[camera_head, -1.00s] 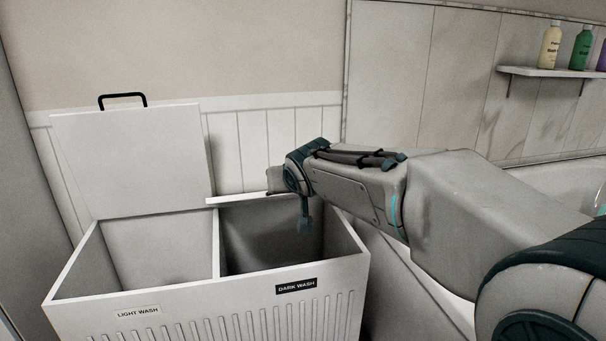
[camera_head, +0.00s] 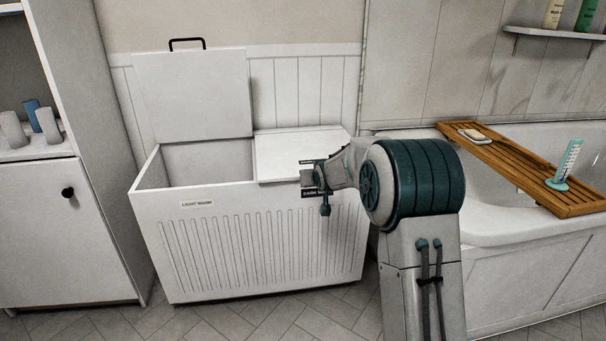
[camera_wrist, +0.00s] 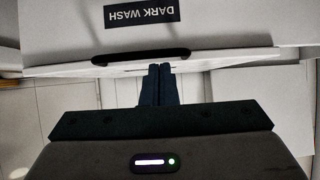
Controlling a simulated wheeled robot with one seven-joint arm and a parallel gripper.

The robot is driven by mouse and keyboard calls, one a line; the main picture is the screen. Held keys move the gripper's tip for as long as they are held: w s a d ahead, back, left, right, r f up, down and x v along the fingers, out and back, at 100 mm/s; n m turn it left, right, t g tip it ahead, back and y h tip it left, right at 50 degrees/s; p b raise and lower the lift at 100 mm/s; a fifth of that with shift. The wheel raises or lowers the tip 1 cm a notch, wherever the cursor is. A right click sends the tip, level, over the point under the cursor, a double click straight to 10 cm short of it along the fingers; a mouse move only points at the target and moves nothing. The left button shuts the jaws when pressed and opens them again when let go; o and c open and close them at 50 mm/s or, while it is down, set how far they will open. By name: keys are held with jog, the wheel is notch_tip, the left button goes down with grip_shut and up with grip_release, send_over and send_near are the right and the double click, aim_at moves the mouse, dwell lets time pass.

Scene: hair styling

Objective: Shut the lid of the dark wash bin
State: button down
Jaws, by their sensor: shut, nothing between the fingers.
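The white laundry bin (camera_head: 265,245) has two compartments. The dark wash lid (camera_head: 290,152) lies down over the right compartment, flat or nearly so; I cannot tell whether a thin gap is left at its front. Its black handle (camera_wrist: 140,57) shows in the wrist view, beside the upside-down DARK WASH label (camera_wrist: 139,12). My gripper (camera_wrist: 158,68) is shut and empty, its tips close to the handle and lid edge; contact cannot be told. In the head view my gripper (camera_head: 306,178) is at the bin's front right, partly covering the label.
The light wash lid (camera_head: 192,95) stands upright over the open left compartment. A bathtub (camera_head: 485,225) with a wooden tray (camera_head: 520,172) is on the right. A white cabinet (camera_head: 65,235) stands on the left. Some floor is clear before the bin.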

notch_tip(320, 180, up, 5)
jog(key=w+p, duration=0.1)
jog(key=p, duration=0.2)
jog(key=s+f+p, duration=0.1)
jog(key=s+f, duration=0.4)
jog(key=s, duration=0.4)
jog(key=s+d+r+g+h+p, duration=0.1)
jog(key=s+d+r+g+p, duration=0.1)
jog(key=s+r+p, duration=0.7)
jog(key=s+d+r+g+p, duration=0.2)
jog(key=s+r+p, duration=0.4)
jog(key=r, duration=0.5)
jog(key=s+d+r+g+p, duration=0.1)
jog(key=s+r+g+p, duration=0.1)
jog(key=s+r+p, duration=0.7)
jog(key=s+r+m+g+p, duration=0.1)
jog(key=s+r+g+p, duration=0.1)
jog(key=s+r+p, duration=0.7)
jog(key=s, duration=0.5)
jog(key=shift+d+g, duration=0.35)
jog(key=shift+g, duration=0.05)
